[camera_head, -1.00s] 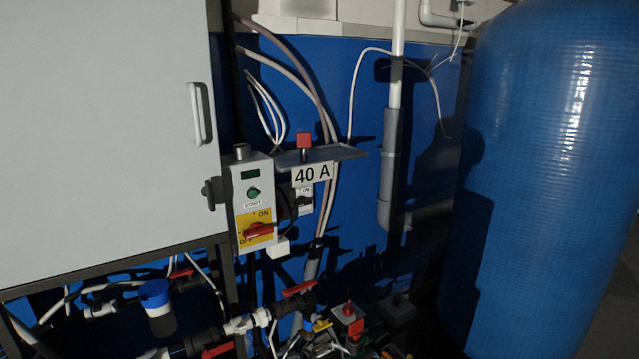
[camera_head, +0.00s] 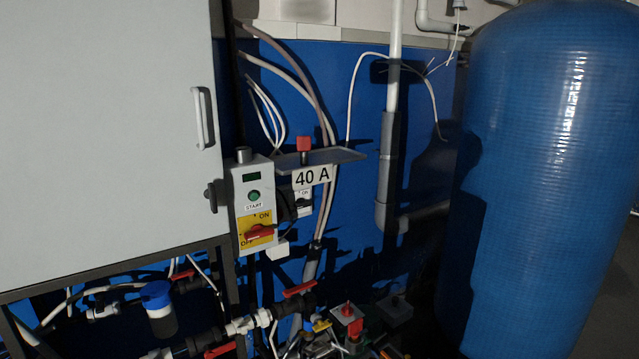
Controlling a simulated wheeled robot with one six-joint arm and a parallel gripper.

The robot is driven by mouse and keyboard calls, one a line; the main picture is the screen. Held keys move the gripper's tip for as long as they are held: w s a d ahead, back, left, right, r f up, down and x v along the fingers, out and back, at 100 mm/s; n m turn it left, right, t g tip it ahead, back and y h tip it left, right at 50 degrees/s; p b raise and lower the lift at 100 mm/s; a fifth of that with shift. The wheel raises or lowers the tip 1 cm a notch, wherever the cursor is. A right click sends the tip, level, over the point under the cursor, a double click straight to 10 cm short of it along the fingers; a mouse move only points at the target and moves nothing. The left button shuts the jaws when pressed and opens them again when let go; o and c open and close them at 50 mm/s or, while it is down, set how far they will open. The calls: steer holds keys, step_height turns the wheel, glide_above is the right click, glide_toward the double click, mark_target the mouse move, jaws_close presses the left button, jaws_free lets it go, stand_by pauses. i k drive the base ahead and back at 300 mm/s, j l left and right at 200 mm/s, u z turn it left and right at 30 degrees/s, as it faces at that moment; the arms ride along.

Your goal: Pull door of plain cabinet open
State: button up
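The plain cabinet (camera_head: 100,130) is a large light grey box at the left, cut off by the picture's left and top edges. Its flat front door looks shut. A white vertical bar handle (camera_head: 203,117) sits near the door's right edge. A dark knob or latch (camera_head: 212,196) shows at the cabinet's lower right side, beside the switch box. My gripper is not in view, so its state and its distance from the handle do not show.
A switch box (camera_head: 253,205) with a red rotary switch stands right of the cabinet. A small shelf (camera_head: 340,156) labelled 40 A is beside it. Pipes and red-handled valves (camera_head: 300,289) lie below. A large blue tank (camera_head: 545,180) fills the right. A grey pipe (camera_head: 387,170) runs vertically between.

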mark_target(110, 150)
steer(key=u, duration=1.5)
